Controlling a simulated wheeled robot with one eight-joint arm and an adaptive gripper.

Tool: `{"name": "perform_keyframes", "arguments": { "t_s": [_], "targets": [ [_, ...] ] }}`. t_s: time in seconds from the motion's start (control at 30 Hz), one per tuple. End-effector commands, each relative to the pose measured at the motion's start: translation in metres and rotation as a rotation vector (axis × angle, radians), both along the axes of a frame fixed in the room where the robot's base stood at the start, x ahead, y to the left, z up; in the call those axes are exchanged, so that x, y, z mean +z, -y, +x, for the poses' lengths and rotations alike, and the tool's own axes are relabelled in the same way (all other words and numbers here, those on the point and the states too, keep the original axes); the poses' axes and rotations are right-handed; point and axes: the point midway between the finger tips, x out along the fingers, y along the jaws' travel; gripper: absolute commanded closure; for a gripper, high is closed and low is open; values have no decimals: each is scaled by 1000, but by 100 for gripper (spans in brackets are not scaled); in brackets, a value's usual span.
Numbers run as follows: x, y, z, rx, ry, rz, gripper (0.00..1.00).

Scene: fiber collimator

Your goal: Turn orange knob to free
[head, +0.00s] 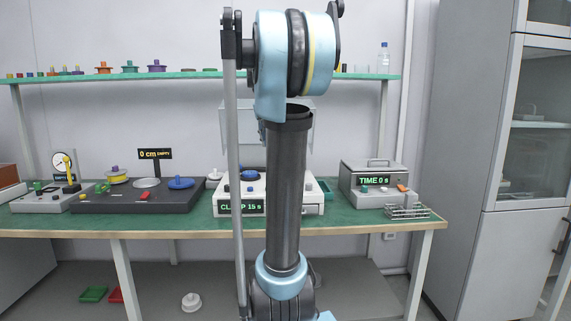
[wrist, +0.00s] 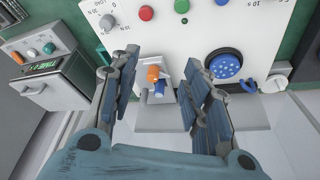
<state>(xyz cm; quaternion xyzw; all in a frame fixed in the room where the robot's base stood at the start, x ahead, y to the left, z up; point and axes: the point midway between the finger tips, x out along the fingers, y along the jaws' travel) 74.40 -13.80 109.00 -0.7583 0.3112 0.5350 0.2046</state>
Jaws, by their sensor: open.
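The orange knob (wrist: 153,74) shows in the wrist view on a small white mount at the edge of a white device panel (wrist: 185,35). A blue piece (wrist: 159,88) sits just beside it. My gripper (wrist: 157,65) is open, with its two fingers on either side of the orange knob in the picture. I see no finger clearly touching it, and the depth between them is hard to judge. In the head view, my arm covers part of the white device (head: 285,205), which has a "15 s" display, and I cannot make out the knob there.
Near the knob are a blue dial (wrist: 225,66), a red button (wrist: 146,13), a green button (wrist: 181,6) and a grey dial (wrist: 107,22). A grey "TIME 0 s" box (head: 375,180) stands right on the green bench (head: 180,222). A black unit (head: 120,200) stands left.

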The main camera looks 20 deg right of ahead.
Motion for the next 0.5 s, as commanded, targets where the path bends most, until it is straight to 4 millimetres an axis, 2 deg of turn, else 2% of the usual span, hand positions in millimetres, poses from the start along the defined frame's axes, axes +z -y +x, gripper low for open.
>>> {"name": "perform_keyframes", "arguments": {
  "t_s": [0.03,0.2,0.37,0.5],
  "targets": [
    [11,10,15,-32,7,-4,57],
    [33,31,48,-113,30,-13,57],
    [41,41,61,-149,42,-16,57],
    [35,45,65,-156,44,-17,57]
  ]
}}
